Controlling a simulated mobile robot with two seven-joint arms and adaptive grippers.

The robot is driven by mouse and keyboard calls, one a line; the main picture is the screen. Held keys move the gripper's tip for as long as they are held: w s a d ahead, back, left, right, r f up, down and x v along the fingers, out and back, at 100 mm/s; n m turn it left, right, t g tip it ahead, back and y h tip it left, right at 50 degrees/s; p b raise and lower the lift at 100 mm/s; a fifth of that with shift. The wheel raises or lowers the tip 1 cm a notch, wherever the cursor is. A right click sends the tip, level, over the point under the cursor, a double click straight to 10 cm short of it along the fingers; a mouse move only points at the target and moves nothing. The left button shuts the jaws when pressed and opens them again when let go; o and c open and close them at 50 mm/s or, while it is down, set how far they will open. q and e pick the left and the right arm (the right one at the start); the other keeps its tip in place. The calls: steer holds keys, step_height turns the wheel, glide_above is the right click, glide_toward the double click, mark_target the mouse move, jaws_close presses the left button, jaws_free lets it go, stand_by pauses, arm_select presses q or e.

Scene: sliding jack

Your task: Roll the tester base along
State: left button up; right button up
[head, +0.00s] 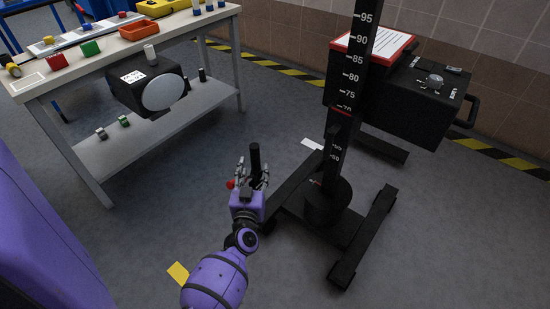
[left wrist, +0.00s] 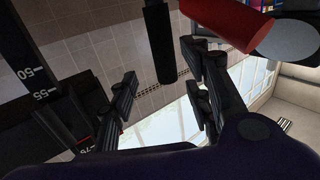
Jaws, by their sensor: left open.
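The tester base (head: 305,226) is a dark frame with legs spread on the grey floor. It carries a tall black column (head: 352,80) with a white number scale and a black box (head: 405,100) behind it. A short upright black bar (head: 255,155) stands left of the column; it hangs from the top of the left wrist view (left wrist: 160,45). My left gripper (head: 253,174) is open, its fingers on either side of the bar with gaps showing in the left wrist view (left wrist: 163,92). A red cylinder (left wrist: 228,24) is beside the bar there. My right gripper is not in view.
A workbench (head: 125,48) with coloured blocks and an orange tray (head: 140,27) stands at the upper left. A black box with a pale round face (head: 163,92) is at its front. A yellow patch (head: 178,272) lies on the floor. Striped tape (head: 500,158) runs along the wall.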

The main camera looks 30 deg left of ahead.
mark_target(254, 158)
arm_select(q)
steer(key=shift+a+r, duration=0.1)
steer(key=shift+a, duration=0.25)
steer(key=shift+w+a, duration=0.25)
steer(key=b+x, duration=0.2)
steer(key=x, duration=0.3)
steer(key=shift+w, duration=0.1)
steer(key=shift+x, duration=0.75)
jaws_close()
